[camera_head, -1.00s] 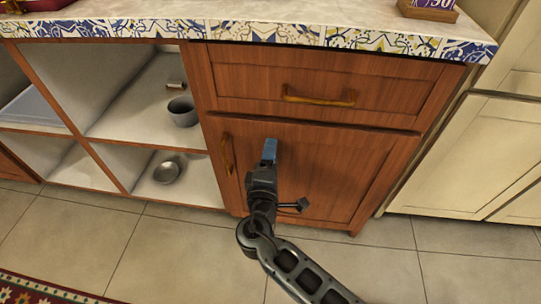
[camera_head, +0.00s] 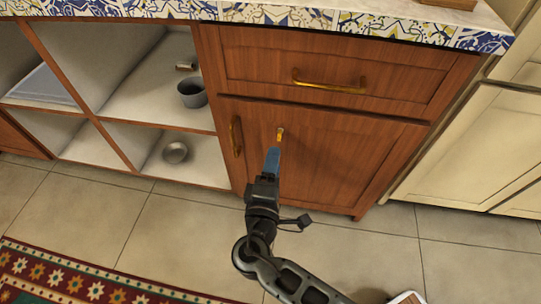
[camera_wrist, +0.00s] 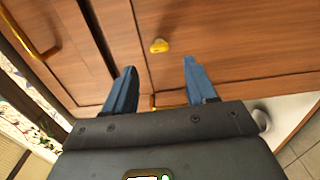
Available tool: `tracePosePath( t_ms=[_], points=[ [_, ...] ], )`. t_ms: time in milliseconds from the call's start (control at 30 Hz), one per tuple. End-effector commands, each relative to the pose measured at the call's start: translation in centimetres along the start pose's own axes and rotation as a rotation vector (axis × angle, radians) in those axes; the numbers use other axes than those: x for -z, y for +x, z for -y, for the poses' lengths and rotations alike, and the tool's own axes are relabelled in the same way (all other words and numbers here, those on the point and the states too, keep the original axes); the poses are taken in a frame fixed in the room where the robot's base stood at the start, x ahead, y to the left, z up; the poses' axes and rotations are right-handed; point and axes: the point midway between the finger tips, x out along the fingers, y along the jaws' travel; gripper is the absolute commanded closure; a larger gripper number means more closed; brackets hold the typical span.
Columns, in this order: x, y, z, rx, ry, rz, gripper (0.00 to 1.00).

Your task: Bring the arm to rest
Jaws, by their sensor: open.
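My gripper (camera_head: 272,160) is in front of the lower wooden cabinet door (camera_head: 345,165), with its blue fingers pointing towards it. In the wrist view my gripper (camera_wrist: 159,63) has its two fingers spread apart, with nothing held between them. A small yellow knob-like piece (camera_head: 280,134) shows against the door just beyond the fingertips. It also shows in the wrist view (camera_wrist: 158,45), past the fingertips, apart from them. My arm runs down from the gripper to the bottom of the head view.
The drawer above has a brass handle (camera_head: 330,83), and the door has one at its left (camera_head: 237,136). Open shelves at left hold a grey cup (camera_head: 192,94) and a metal bowl (camera_head: 175,153). A patterned rug (camera_head: 75,280) lies on the tiled floor. A tiled counter edge (camera_head: 270,15) runs above.

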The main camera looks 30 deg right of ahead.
Motion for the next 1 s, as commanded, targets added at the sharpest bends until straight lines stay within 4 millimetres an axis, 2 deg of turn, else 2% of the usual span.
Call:
tracePosePath(
  t_ms=[267,367,467,600,733,867,1000],
  points=[
    [-0.2,0.0,0.2,0.007,0.001,-0.002,0.44],
    [-1.5,-0.4,1.5,0.055,0.009,-0.015,0.44],
    [-4.1,-1.6,4.0,0.158,0.038,-0.048,0.44],
    [-8.6,-4.8,7.6,0.35,0.128,-0.11,0.44],
    [-12.1,-8.7,9.2,0.508,0.253,-0.168,0.44],
    [-15.0,-12.8,9.1,0.635,0.408,-0.215,0.44],
    [-17.4,-17.1,6.8,0.733,0.601,-0.257,0.44]
  ],
)
